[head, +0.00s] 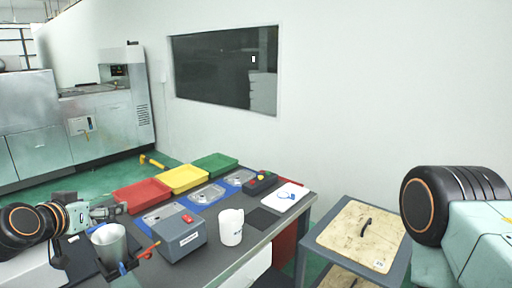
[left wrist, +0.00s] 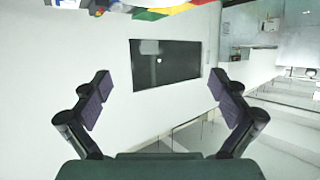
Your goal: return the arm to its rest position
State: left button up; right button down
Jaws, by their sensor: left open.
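My left gripper (head: 112,211) comes in from the left in the head view, held above the left end of the grey table (head: 234,256). In the left wrist view my left gripper (left wrist: 163,100) has its two dark-padded fingers spread wide, with nothing between them. Beyond the fingers that view shows the white wall and a dark window (left wrist: 165,62). Part of my right arm shows at the right edge of the head view. Its gripper is out of view.
A wood-topped stand (head: 350,240) is at right.

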aim_at(107, 227)
pick_arm(q)
notch_tip(107, 227, down, 9)
jog(key=shift+r, duration=0.1)
jog(key=shift+w+r+p, duration=0.1)
jog(key=shift+r+p, duration=0.4)
jog(key=shift+r, duration=0.15)
jog(key=shift+w+r+p, duration=0.1)
jog(key=shift+r+p, duration=0.2)
jog(key=shift+r, duration=0.2)
notch_tip(107, 227, up, 5)
jog(key=p, duration=0.3)
jog(key=shift+f, duration=0.2)
jog(key=shift+f, duration=0.15)
